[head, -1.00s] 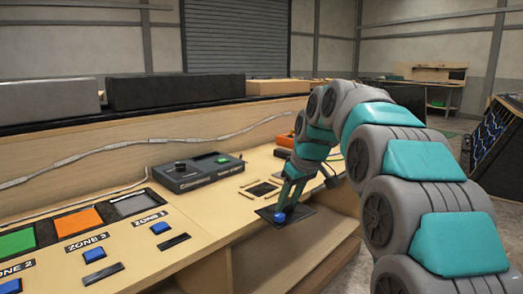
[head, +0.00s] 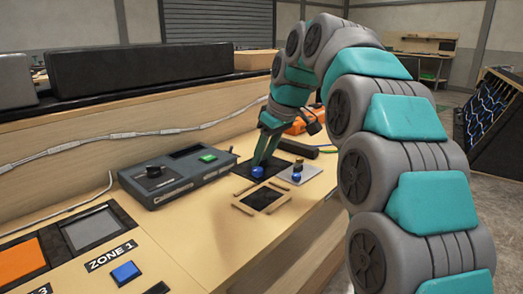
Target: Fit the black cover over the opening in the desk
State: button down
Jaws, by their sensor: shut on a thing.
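The black cover (head: 240,169) is a flat dark plate with a blue knob (head: 257,172) on top. My gripper (head: 259,168) is shut on this knob, with its teal fingers pointing down. The cover looks about level, and whether it touches the desk or hovers cannot be told.
A light plate with a blue knob (head: 297,176) lies just right of the cover. A grey control box (head: 177,178) with a green button stands to the left. An orange object (head: 303,125) and a dark bar lie behind. The desk's front edge drops off at the right.

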aim_at(271, 170)
jog(key=shift+s+f+b, duration=0.1)
jog(key=shift+f+b, duration=1.25)
jog(key=shift+f, duration=1.8)
jog(key=shift+d+f+b, duration=0.1)
jog(key=shift+f+b, duration=0.6)
jog(key=shift+f, duration=0.4)
jog(key=shift+c, duration=1.8)
grip_release()
jog(key=shift+r, duration=0.1)
jog(key=shift+v, duration=3.8)
jog(key=shift+s, duration=0.1)
